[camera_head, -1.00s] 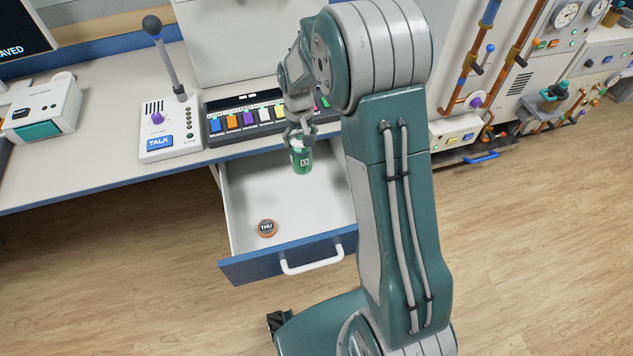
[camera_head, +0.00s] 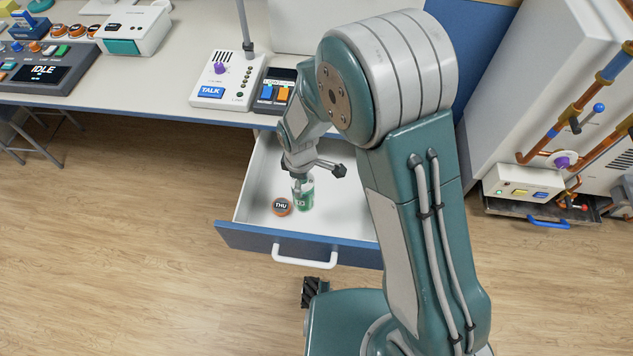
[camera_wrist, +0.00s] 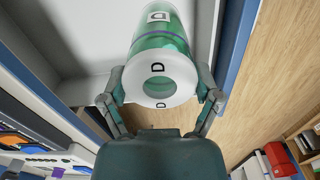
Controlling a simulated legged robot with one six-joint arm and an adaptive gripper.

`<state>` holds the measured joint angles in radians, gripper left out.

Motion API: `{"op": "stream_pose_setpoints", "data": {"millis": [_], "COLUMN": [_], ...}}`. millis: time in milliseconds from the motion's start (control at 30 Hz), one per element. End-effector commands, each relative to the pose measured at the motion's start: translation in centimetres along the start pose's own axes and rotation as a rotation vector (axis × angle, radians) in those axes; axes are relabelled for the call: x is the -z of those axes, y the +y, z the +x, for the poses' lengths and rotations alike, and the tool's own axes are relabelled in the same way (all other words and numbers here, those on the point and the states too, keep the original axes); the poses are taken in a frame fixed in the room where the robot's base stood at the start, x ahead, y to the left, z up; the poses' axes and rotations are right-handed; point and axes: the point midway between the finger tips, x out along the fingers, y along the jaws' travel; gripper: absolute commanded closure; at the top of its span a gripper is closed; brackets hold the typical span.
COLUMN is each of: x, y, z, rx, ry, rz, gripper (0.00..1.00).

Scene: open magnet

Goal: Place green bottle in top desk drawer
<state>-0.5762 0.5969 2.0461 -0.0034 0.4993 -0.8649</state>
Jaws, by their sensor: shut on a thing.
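The green bottle (camera_head: 303,197) has a white label and is upright inside the open top desk drawer (camera_head: 345,217). My gripper (camera_head: 303,179) is above it and shut on its top end. I cannot tell whether the bottle's base touches the drawer floor. In the wrist view, the bottle (camera_wrist: 163,42) has a white cap end marked "D", held between the two fingers of my gripper (camera_wrist: 160,97). The drawer is pulled out, with a blue front and a white handle (camera_head: 304,258).
An orange-rimmed puck marked THU (camera_head: 282,206) lies in the drawer, close left of the bottle. The desk (camera_head: 165,97) above holds a TALK box (camera_head: 220,88) and a panel of coloured buttons (camera_head: 275,93). A piped machine (camera_head: 570,120) stands at right.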

Motion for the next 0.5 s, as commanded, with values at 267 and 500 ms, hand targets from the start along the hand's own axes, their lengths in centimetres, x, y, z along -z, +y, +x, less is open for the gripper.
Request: {"op": "stream_pose_setpoints", "data": {"millis": [267, 500], "x": [-2.1, -6.7], "y": [-1.0, -0.5], "z": [1.3, 3.7], "rx": [0.001, 0.001], "ry": [0.006, 0.001], "rz": [-0.091, -0.089], "gripper": [0.80, 0.80]}}
